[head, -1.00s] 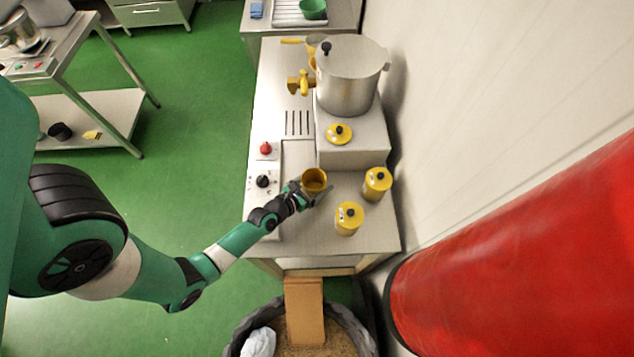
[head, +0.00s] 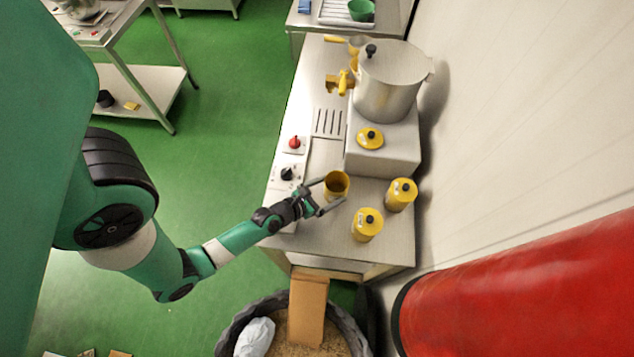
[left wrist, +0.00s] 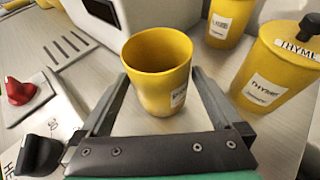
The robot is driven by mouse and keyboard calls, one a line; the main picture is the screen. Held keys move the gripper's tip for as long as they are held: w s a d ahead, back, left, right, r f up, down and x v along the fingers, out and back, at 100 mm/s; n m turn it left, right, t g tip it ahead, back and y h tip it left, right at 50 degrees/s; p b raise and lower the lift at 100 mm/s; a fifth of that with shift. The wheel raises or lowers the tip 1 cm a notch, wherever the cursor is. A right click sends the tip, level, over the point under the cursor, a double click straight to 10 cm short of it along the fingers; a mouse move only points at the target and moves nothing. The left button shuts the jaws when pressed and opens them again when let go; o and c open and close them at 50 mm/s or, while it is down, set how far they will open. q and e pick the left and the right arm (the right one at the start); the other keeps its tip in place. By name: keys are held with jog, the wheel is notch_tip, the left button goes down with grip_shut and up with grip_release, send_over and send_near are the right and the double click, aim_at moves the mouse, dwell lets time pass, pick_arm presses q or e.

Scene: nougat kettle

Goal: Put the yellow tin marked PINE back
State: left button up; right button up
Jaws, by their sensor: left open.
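An open yellow tin (head: 336,185) without a lid stands upright on the steel counter; its label is turned aside and unreadable in the left wrist view (left wrist: 158,72). My left gripper (head: 329,194) is open, with one finger on either side of this tin, low down. I cannot tell whether the fingers touch it. A lidded yellow tin marked THYME (left wrist: 278,68) stands to the right, also in the head view (head: 366,228). Another lidded yellow tin (head: 401,196) stands behind it, its label too small to read. My right gripper is not in view.
A loose yellow lid (head: 370,138) lies on the grey block (head: 385,160) in front of the large steel kettle (head: 390,85). A red knob (head: 294,142) and a black knob (head: 287,174) are at the counter's left edge. A red cylinder (head: 530,285) stands at right.

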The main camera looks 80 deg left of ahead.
pick_arm(q)
jog(key=b+v, duration=0.1)
jog(key=v, duration=0.6)
jog(key=shift+f, duration=0.15)
jog(key=shift+s+d+r, duration=0.1)
jog(key=shift+s+r, duration=0.1)
